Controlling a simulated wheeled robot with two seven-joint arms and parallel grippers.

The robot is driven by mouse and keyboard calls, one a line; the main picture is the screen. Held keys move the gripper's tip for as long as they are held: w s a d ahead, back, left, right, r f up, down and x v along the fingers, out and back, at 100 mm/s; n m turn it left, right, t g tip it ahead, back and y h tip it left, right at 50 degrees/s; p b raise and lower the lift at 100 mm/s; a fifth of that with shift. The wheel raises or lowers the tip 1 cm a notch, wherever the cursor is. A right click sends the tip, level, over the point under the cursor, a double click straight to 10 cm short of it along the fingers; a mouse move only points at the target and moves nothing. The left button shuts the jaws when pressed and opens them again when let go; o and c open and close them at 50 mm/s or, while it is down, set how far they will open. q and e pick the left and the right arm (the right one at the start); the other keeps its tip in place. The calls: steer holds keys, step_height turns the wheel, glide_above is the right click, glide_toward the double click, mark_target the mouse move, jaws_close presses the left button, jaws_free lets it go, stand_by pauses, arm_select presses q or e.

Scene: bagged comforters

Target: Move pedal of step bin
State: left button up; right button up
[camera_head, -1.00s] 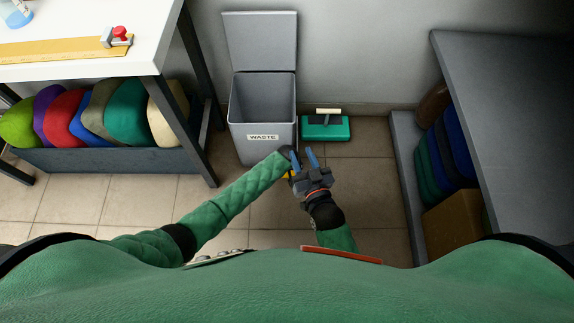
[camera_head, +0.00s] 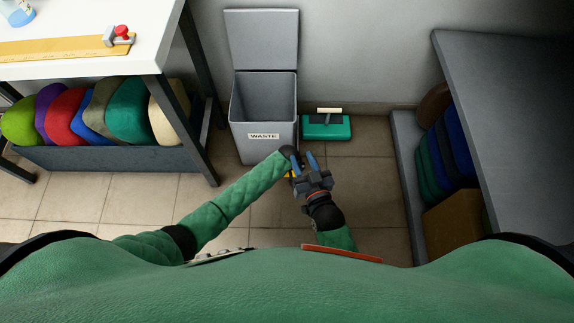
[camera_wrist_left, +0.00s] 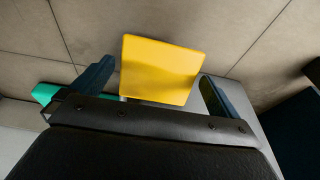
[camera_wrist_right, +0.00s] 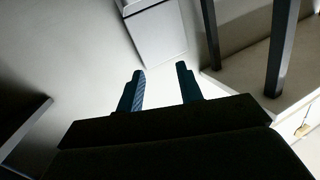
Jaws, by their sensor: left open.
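The grey step bin (camera_head: 262,145) stands against the wall with its WASTE label facing me and its lid (camera_head: 262,40) raised. Its yellow pedal (camera_wrist_left: 160,68) shows in the left wrist view, between the two blue fingers of my left gripper (camera_wrist_left: 154,88). That gripper is open, with a gap on the pedal's left side; I cannot tell whether it touches the pedal. In the head view the left gripper is mostly hidden at the bin's front base. My right gripper (camera_head: 304,160) is open and empty, just right of the left hand. Its spread fingers show in the right wrist view (camera_wrist_right: 160,88).
A green dustpan-like item (camera_head: 327,128) lies right of the bin. A white table (camera_head: 60,63) with a rack of colourful bagged bundles (camera_head: 75,158) stands left. A grey table (camera_head: 515,110) with dark bundles and a brown box (camera_head: 452,224) stands right.

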arm_select(q)
steer(key=p+v, duration=0.1)
steer(key=v, duration=0.5)
steer(key=shift+s+a, duration=0.1)
steer(key=shift+s, duration=0.05)
steer(key=shift+r+p, duration=0.25)
steer(key=shift+p, duration=0.05)
arm_select(e)
steer(key=s+f+g, duration=0.3)
steer(key=s+f, duration=0.2)
steer(key=f, duration=0.4)
steer(key=s+f+g+h, duration=0.1)
steer(key=s+f+g, duration=0.2)
steer(key=f, duration=0.6)
steer(key=shift+s+d+g, duration=0.4)
steer(key=shift+s+d, duration=0.05)
steer(key=shift+s, duration=0.45)
steer(key=shift+f, duration=0.1)
